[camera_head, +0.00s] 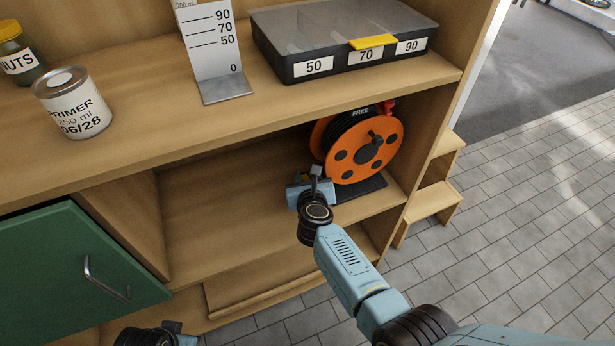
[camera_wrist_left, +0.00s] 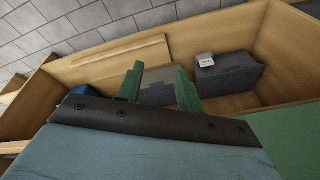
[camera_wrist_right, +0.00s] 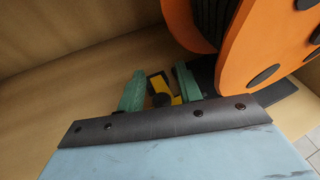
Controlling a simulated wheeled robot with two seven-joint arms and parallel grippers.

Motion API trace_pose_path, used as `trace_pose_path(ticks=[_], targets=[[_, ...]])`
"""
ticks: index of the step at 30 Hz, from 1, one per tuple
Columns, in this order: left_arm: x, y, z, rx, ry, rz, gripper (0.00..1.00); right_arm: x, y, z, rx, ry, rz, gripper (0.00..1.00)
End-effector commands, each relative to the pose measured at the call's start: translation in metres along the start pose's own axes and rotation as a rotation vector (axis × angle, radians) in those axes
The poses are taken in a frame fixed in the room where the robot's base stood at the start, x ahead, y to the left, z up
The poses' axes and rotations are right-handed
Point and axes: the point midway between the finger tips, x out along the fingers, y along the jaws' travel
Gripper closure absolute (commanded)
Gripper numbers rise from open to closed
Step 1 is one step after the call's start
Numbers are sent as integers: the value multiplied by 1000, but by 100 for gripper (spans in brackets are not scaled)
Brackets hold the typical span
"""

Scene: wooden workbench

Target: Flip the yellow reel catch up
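The orange cable reel (camera_head: 364,148) stands on a dark base on the middle shelf, and it fills the upper right of the right wrist view (camera_wrist_right: 265,45). The yellow catch (camera_wrist_right: 176,99), with a dark part across it, is low beside the reel. My right gripper (camera_wrist_right: 160,80) is open, with the catch showing between its parted green fingers; whether they touch it I cannot tell. In the head view my right gripper (camera_head: 311,178) is left of the reel and hides most of the catch. My left gripper (camera_wrist_left: 159,80) is open and empty over the lower compartment.
Shelf walls and the board above enclose the reel. On the top board stand a black case (camera_head: 345,62) with a yellow latch, a grey stand with a scale card (camera_head: 212,45), a primer tin (camera_head: 73,108) and a jar. A green door (camera_head: 60,260) is at left.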

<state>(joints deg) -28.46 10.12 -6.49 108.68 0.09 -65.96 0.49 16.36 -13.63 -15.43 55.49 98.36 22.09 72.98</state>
Motion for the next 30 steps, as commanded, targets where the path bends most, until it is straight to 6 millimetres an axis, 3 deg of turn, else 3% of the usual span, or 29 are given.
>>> trace_pose_path(ticks=[13,21,30], targets=[[-2,0,-1,0,6,0,64,-6,3,-2,1,5,6,59],[31,-18,26,6,-35,-24,64,-31,2,0,1,5,5,59],[62,-22,60,16,-62,-28,64,-66,2,-1,1,5,5,59]])
